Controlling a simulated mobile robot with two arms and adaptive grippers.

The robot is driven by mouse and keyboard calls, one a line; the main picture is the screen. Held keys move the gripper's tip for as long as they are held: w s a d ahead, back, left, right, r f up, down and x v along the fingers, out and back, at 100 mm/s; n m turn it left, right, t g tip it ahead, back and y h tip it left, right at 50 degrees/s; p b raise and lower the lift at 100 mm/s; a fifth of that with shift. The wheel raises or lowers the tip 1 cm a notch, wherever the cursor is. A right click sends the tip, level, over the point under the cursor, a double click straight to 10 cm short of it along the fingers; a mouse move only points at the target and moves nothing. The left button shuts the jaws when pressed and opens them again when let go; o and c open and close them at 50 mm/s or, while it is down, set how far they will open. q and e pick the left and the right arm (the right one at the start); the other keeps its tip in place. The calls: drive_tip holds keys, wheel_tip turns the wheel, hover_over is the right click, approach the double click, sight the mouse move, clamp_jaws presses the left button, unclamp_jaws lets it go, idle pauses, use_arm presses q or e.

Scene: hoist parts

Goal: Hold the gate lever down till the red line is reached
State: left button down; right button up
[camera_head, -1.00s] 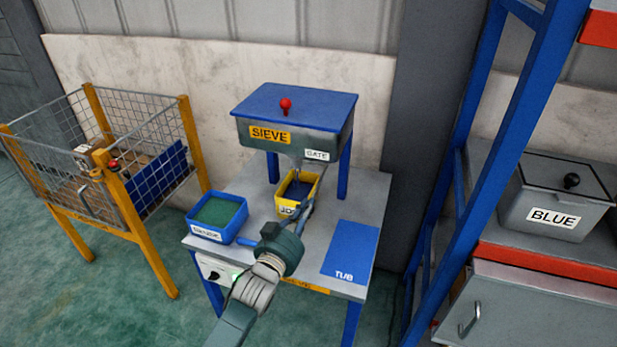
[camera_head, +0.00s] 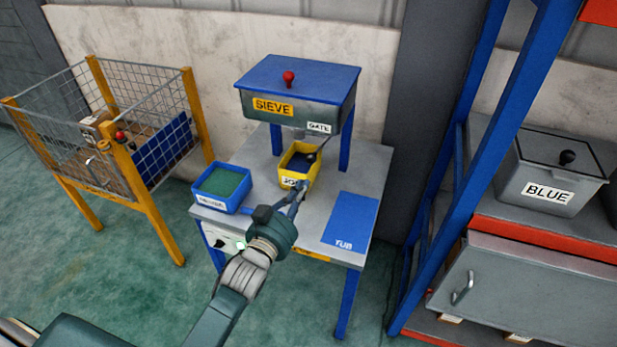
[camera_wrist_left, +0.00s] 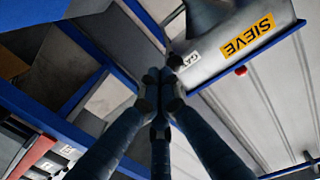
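The sieve box (camera_head: 262,125) stands on blue legs on the grey bench, with a GATE label (camera_head: 319,127) at its lower right. Below that label is a thin lever with a dark knob (camera_head: 311,157), over the yellow tub (camera_head: 291,181). My left gripper (camera_head: 304,184) is in front of the tub, just below the knob. In the left wrist view, its fingers (camera_wrist_left: 160,78) are closed together near the sieve's GATE label (camera_wrist_left: 190,58). I cannot tell whether they touch the knob. No red line can be made out. My right gripper is not in view.
A blue tray with green contents (camera_head: 221,184) stands left of the tub. A blue TUB mat (camera_head: 352,221) lies clear on the bench's right. A wire cage (camera_head: 143,130) stands at left and a blue rack post (camera_head: 500,130) at right.

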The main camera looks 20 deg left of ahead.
use_arm(q)
drive_tip(key=s, duration=0.1)
drive_tip(key=s+f, duration=0.1)
drive_tip(key=s, duration=0.1)
drive_tip(key=shift+s+a, duration=0.15)
drive_tip(key=shift+s, duration=0.05)
idle(0.3)
